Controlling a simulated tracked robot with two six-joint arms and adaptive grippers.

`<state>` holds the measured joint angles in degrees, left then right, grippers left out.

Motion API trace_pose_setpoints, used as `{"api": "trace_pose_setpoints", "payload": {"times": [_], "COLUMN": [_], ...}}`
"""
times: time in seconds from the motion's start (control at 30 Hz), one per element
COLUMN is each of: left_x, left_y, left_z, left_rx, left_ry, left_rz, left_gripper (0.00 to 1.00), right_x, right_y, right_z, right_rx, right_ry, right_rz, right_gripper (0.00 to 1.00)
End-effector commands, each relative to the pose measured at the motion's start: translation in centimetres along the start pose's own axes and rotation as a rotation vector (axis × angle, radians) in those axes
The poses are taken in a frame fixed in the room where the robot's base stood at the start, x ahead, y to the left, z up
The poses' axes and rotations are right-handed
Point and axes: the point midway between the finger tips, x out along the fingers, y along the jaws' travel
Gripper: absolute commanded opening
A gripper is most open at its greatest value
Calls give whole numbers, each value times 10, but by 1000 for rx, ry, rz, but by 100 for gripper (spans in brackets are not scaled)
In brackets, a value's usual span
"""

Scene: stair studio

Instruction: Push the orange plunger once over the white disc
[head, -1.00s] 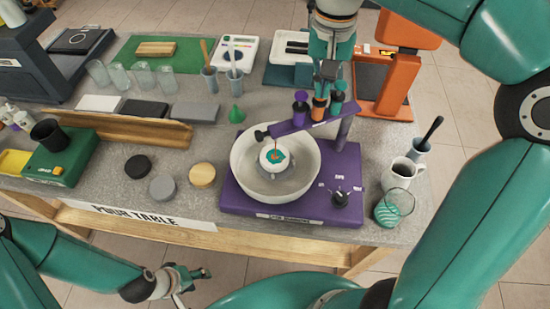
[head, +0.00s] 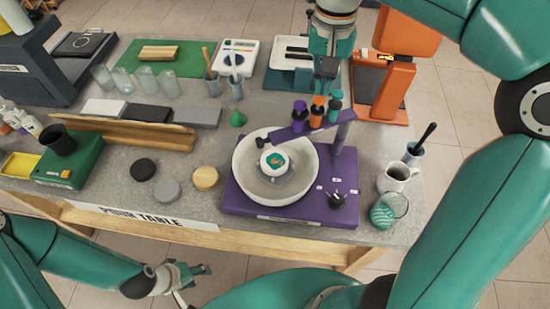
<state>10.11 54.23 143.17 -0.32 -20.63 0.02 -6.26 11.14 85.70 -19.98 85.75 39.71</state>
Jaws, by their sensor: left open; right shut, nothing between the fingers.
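The orange plunger (head: 318,110) stands between a purple plunger (head: 299,114) and a teal plunger (head: 335,104) on a purple arm over the bowl. The white disc (head: 266,168) sits in the middle of the white bowl (head: 243,178), with a teal and orange patch on top. My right gripper (head: 325,90) is shut and empty, pointing down just above and behind the orange plunger; whether it touches is hard to tell. My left gripper (head: 198,284) is open and empty, low in front of the table.
Dark, grey and wooden discs lie left. An orange stand (head: 385,95) rises behind right.

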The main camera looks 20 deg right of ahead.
Motion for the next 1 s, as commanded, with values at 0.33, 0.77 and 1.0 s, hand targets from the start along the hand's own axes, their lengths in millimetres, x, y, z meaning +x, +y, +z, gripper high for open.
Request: {"api": "trace_pose_setpoints", "payload": {"times": [0.33,0.77,1.0], "left_x": [1,-24,-46], "left_y": [0,9,16], "left_z": [0,0,0], "left_rx": [0,0,0], "left_ry": [0,0,0], "left_rz": [0,0,0], "left_gripper": [50,50,50], "right_x": [0,-26,-49], "right_y": [0,0,0], "right_z": [0,0,0], "right_rx": [0,1,1], "right_ry": [1,1,1], "right_rz": [0,-1,-1], "right_gripper": [0,0,0]}}
